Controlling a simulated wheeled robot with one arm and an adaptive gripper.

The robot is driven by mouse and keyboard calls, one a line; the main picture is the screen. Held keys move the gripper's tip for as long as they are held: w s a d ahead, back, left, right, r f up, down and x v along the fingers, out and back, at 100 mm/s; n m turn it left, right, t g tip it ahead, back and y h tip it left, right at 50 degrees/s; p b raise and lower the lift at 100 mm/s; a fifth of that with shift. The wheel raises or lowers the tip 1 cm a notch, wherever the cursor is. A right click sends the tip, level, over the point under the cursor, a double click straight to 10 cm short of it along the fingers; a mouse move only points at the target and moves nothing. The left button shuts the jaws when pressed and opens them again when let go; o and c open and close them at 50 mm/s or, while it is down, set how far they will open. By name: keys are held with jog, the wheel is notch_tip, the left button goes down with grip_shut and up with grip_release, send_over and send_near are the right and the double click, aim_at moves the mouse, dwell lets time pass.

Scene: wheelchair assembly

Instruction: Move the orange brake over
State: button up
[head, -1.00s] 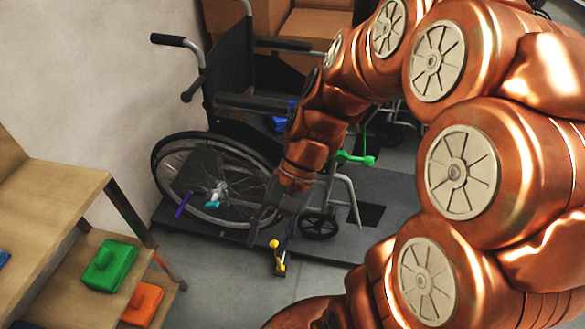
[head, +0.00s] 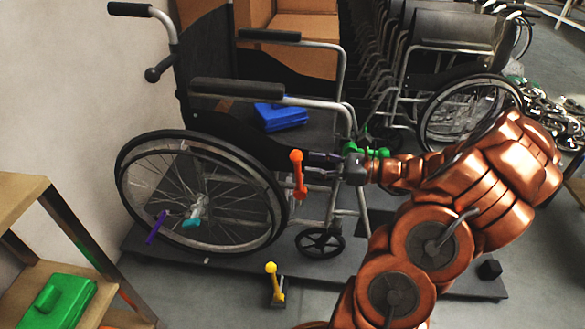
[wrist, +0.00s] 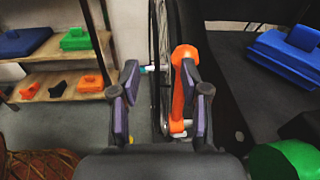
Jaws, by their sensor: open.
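The orange brake (head: 298,176) is a short lever with a round knob, standing upright at the near side of the wheelchair (head: 240,95), by the front edge of its big wheel. My gripper (head: 316,160) reaches in sideways from the right, its tips close to the brake. In the wrist view the brake (wrist: 181,90) shows between the spread fingers of my gripper (wrist: 162,95), closer to the right finger. The fingers are open; I cannot tell whether one touches the brake. The brake's lower mount is partly hidden.
A green lever (head: 370,152) is right behind my gripper. A blue block (head: 282,116) lies on the seat. Purple (head: 156,228) and teal (head: 192,222) parts sit at the big wheel. A yellow lever (head: 273,283) stands on the floor. Shelves (head: 22,275) are at the left.

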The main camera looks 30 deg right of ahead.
aim_at(297, 159)
jog(key=shift+m+t+h, duration=0.5)
jog(key=shift+m+t, duration=0.2)
jog(key=shift+m, duration=0.1)
jog(key=shift+w+a+f+b, duration=0.3)
jog(key=shift+w+b, duration=0.15)
jog(key=shift+w, duration=0.6)
jog(key=shift+w+a+f+b, duration=0.15)
jog(key=shift+w+f+b, duration=0.25)
jog(key=shift+w, duration=0.7)
jog(key=shift+w+a+f+b, duration=0.25)
jog(key=shift+w+b, duration=0.2)
jog(key=shift+w, duration=0.6)
jog(key=shift+c, duration=0.2)
grip_shut()
